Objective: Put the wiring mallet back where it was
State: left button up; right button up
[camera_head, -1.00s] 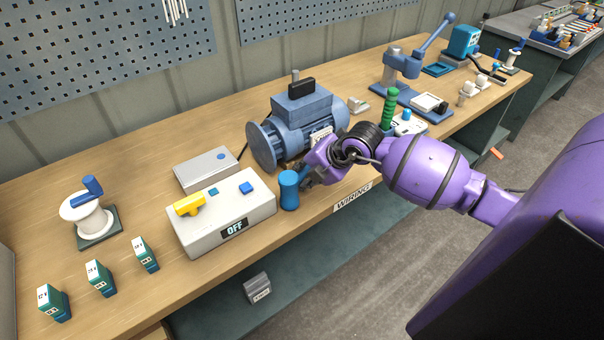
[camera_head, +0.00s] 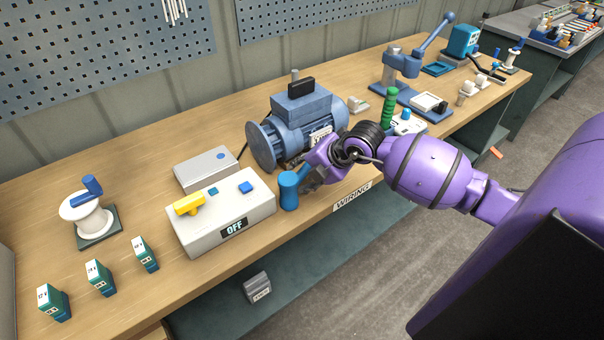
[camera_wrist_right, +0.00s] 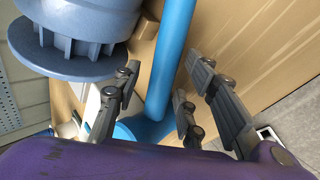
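The blue mallet (camera_head: 289,192) is on the wooden bench at the front edge, just right of the box marked OFF. My right gripper (camera_head: 311,180) is at the handle. In the right wrist view the handle (camera_wrist_right: 172,55) passes between the spread fingers of the gripper (camera_wrist_right: 165,72), with a gap on the left side. The mallet head (camera_wrist_right: 145,130) is partly hidden by the fingers and wrist. The right gripper looks open. My left gripper is not in view.
The blue motor (camera_head: 305,125) stands close behind the right gripper. The OFF box (camera_head: 215,228) is close left of the mallet. A WIRING label (camera_head: 352,197) is on the bench's front edge. A green-handled tool (camera_head: 389,108) stands beyond the wrist.

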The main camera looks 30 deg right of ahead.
jog(key=v, duration=1.1)
jog(key=s+a+f+m+t+y, duration=0.3)
jog(key=s+a+y, duration=0.1)
jog(key=a, duration=0.3)
jog(key=s+a+f+m+t+y, duration=0.2)
jog(key=s+a+m+y, duration=0.1)
jog(key=a, duration=0.4)
jog(key=s+d+f+m+h, duration=0.2)
jog(key=s+f+m+h, duration=0.35)
jog(key=f+m, duration=0.2)
jog(key=s+d+f+m+h, duration=0.2)
jog(key=s+f+m+h, duration=0.2)
jog(key=s+f+m, duration=0.4)
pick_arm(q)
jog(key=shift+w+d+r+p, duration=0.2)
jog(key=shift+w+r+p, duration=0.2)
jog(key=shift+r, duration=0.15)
pick_arm(e)
jog(key=s+a+f+m+g, duration=0.1)
jog(key=s+a+f+g, duration=0.3)
jog(key=s+f, duration=0.3)
notch_tip(320, 180, down, 3)
jog(key=shift+s+a+r, duration=0.2)
jog(key=shift+a+r, duration=0.05)
jog(key=shift+a, duration=0.5)
